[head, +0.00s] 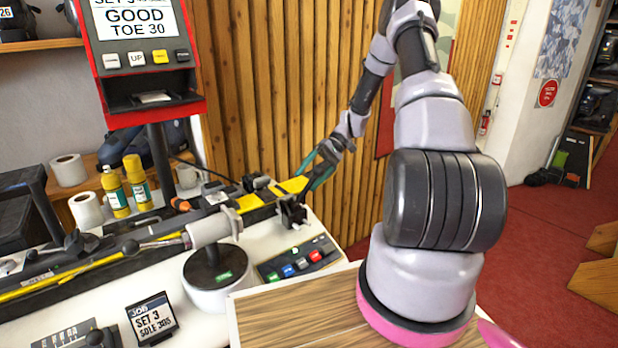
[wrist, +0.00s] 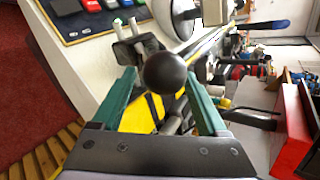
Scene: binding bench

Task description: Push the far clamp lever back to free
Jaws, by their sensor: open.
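My gripper (head: 318,172) is open at the far end of the bench, over the ski (head: 40,285). In the wrist view its two teal fingers (wrist: 160,76) stand on either side of a round black knob (wrist: 166,72), which looks like the end of the far clamp lever. I cannot tell if a finger touches it. The black far clamp (head: 292,212) sits at the ski's far end, just below my gripper; a clamp part with pale pins (wrist: 138,42) shows beyond the knob. The lever's shaft is mostly hidden behind the knob.
A button panel (head: 300,260) lies near the clamp. A red display unit (head: 150,60), yellow bottles (head: 135,180) and white rolls (head: 68,170) stand behind. A slatted wood wall (head: 270,80) rises behind my gripper.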

